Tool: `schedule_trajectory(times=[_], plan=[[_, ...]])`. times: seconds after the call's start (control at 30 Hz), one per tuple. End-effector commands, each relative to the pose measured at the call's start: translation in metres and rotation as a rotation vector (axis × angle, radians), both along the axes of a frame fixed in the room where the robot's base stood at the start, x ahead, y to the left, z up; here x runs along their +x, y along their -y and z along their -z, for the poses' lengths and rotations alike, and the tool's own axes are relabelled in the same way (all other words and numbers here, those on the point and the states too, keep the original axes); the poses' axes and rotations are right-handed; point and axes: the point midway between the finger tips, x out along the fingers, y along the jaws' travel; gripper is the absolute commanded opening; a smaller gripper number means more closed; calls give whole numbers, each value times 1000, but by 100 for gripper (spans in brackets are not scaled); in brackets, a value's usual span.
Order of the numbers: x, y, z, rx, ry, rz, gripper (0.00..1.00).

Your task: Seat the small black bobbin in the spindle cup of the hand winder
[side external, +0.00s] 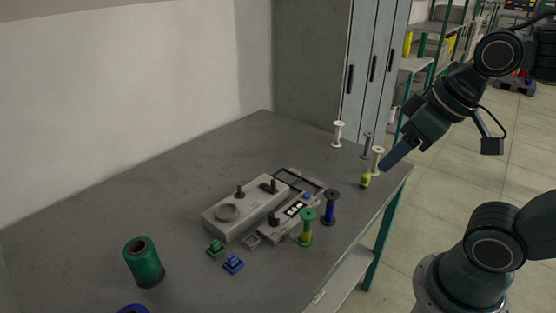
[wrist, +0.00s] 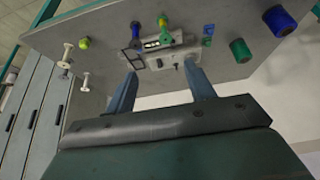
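A black bobbin (side external: 330,207) with dark blue thread stands upright on the table in the side view, just right of the winder. A darker grey, unwound bobbin (side external: 366,146) stands farther back; I cannot tell for certain which is the named one. My gripper (side external: 386,165) is over the table's right edge, close to the cream bobbin (side external: 377,161). In the wrist view my gripper (wrist: 160,70) has fingers wide apart with nothing held.
A white bobbin (side external: 338,134), a lime piece (side external: 365,180) and a green-yellow bobbin (side external: 306,228) stand around the winder. A large green spool (side external: 143,263), a blue spool (side external: 133,309) and small clips (side external: 233,264) are nearer the front. The table's back left is clear.

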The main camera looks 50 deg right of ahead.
Motion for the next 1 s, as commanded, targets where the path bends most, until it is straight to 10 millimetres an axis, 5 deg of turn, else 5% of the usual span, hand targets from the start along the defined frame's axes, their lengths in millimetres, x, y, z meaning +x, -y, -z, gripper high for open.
schedule_trajectory(times=[0.47,1.0], plan=[[60,20,21,-23,-155,9,55],[132,61,88,-19,-355,9,55]])
